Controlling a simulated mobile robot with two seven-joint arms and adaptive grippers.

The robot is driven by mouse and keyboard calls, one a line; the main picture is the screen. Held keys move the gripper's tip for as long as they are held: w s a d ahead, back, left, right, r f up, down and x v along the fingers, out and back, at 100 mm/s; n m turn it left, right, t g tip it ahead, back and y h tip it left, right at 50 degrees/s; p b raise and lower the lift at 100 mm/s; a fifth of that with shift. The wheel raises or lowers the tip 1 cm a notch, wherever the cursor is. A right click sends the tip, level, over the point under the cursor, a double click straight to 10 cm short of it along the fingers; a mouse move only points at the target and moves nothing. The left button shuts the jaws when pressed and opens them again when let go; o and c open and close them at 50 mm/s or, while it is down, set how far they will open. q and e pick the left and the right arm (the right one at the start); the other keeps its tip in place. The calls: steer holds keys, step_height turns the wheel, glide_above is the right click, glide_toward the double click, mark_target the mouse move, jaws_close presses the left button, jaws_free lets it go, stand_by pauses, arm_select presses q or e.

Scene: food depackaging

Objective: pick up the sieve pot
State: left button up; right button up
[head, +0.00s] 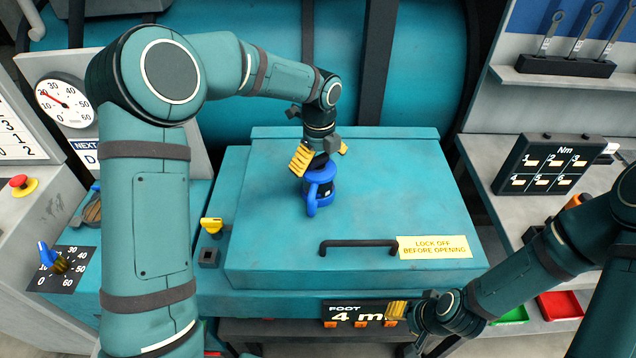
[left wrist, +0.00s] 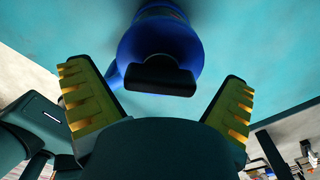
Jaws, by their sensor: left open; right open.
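The sieve pot (head: 322,192) is blue, with a blue handle on its near side and a dark band on its body. It stands on the teal lid of the cabinet (head: 370,205). My left gripper (head: 320,156) is just above and behind the pot and partly hides its top. In the left wrist view the blue pot (left wrist: 160,38) with a dark block on it shows between and beyond the fingers of the left gripper (left wrist: 158,95), which are spread and hold nothing. My right gripper (head: 400,311) is low in front of the cabinet, away from the pot, with one yellow finger clear.
A dark bar handle (head: 358,244) and a yellow lock-off label (head: 433,247) are on the lid's front. A yellow key switch (head: 211,227) is left of the lid. A torque panel (head: 548,165) stands on the right bench. The lid around the pot is mostly clear.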

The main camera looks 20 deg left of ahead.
arm_select(q)
steer(key=shift+c, duration=0.3)
steer(key=c, duration=1.3)
steer(key=shift+c, duration=0.2)
steer(key=shift+r, duration=0.1)
